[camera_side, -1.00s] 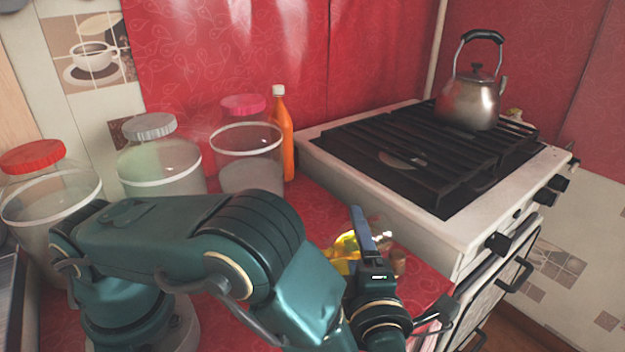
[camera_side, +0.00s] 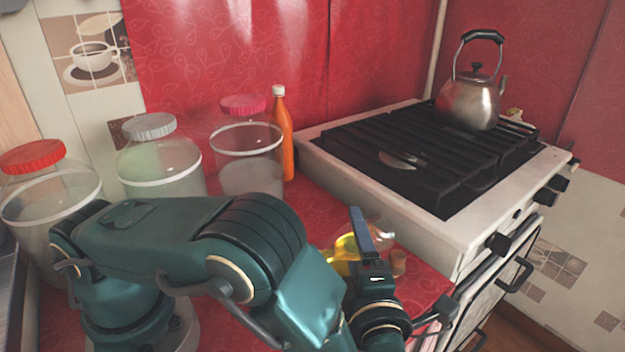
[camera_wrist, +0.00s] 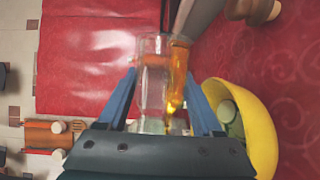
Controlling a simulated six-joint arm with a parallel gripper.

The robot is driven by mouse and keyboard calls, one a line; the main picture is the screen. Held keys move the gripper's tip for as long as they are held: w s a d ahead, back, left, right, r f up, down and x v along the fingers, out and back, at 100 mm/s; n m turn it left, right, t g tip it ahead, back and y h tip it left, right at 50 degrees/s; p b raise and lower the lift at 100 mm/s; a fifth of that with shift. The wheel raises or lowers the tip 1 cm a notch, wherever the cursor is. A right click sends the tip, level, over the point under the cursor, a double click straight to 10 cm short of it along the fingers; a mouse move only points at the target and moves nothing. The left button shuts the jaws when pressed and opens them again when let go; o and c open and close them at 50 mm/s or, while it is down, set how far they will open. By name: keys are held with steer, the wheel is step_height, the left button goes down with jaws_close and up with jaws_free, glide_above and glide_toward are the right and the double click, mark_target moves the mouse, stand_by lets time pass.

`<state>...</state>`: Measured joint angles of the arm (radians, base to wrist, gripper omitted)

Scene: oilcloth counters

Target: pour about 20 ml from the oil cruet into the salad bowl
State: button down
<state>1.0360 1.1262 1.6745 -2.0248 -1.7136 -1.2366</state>
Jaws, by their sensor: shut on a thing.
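The oil cruet (camera_wrist: 152,85) is clear glass with orange-yellow oil lying along its right side in the wrist view, so it looks tilted. My gripper (camera_wrist: 160,90) is shut on it, with one blue finger on each side. The yellow salad bowl (camera_wrist: 262,128) is at the lower right of the wrist view, beside the right finger, with pale green pieces in it. My gripper's base hides part of the bowl. In the side view my gripper (camera_side: 362,235) covers much of the cruet. I cannot see clearly whether oil is leaving the spout.
A brown cork-like piece (camera_wrist: 258,10) lies on the red counter (camera_wrist: 285,60). Several lidded jars (camera_side: 165,165) and an orange bottle (camera_side: 283,140) stand behind my arm. The stove (camera_side: 440,215) with a kettle (camera_side: 470,103) is at the right.

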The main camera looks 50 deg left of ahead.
steer(key=shift+w+r+m, duration=0.1)
steer(key=shift+r+m, duration=0.2)
steer(key=shift+m, duration=0.1)
steer(key=shift+f+m+g+h, duration=0.3)
steer(key=shift+m+g, duration=0.1)
steer(key=shift+m, duration=0.4)
steer(key=shift+r+m, duration=0.2)
steer(key=shift+m, duration=0.5)
steer(key=shift+r+m+g+h, duration=0.1)
steer(key=shift+m+g+h, duration=0.2)
steer(key=shift+m+g, duration=0.25)
steer(key=shift+r+m+g, duration=0.2)
steer(key=shift+m+g, duration=0.05)
steer(key=shift+m, duration=0.4)
steer(key=shift+s, duration=0.2)
